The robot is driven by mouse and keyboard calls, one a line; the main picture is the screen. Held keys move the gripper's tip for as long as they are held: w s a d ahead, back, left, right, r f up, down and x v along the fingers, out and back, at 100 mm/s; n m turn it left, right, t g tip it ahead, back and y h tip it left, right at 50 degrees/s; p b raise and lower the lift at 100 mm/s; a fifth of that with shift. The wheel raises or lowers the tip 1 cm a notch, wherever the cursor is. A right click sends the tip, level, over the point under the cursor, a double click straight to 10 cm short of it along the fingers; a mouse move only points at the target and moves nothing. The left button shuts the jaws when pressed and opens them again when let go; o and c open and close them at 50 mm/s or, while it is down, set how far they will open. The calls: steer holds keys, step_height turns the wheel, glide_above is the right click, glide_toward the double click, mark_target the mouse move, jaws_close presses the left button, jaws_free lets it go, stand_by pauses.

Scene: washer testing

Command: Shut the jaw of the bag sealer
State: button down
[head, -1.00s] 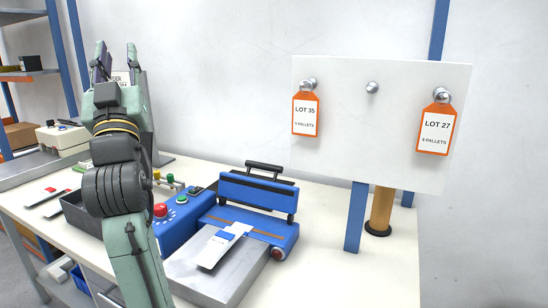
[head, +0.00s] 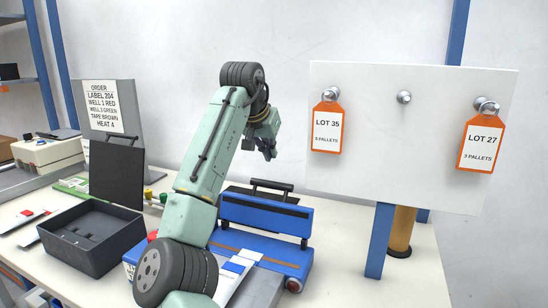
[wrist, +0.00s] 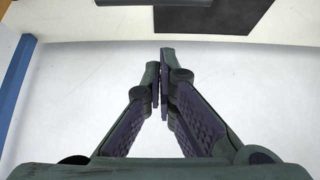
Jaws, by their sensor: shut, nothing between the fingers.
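The blue bag sealer (head: 262,246) stands on the table in the head view. Its upper jaw (head: 264,214) is raised above the base, and a black handle (head: 271,185) runs along its top. A white pouch with a blue patch (head: 238,264) lies at the sealer's front, partly hidden by my arm. My gripper (head: 270,154) is above and behind the handle in the picture, apart from it, pointing down. In the wrist view my gripper (wrist: 163,58) has its fingertips together, with nothing between them.
A dark open bin (head: 92,240) stands left of my arm, before a grey stand with an order sheet (head: 102,105). A white board (head: 405,165) with two orange lot tags stands on a blue post to the right.

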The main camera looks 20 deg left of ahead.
steer(key=p+x, duration=0.2)
steer(key=x, duration=0.7)
steer(key=s, duration=0.4)
steer(key=shift+s+r+p, duration=0.1)
steer(key=shift+r+p, duration=0.15)
steer(key=shift+p, duration=0.05)
steer(key=shift+s+b, duration=0.2)
steer(key=shift+b, duration=0.3)
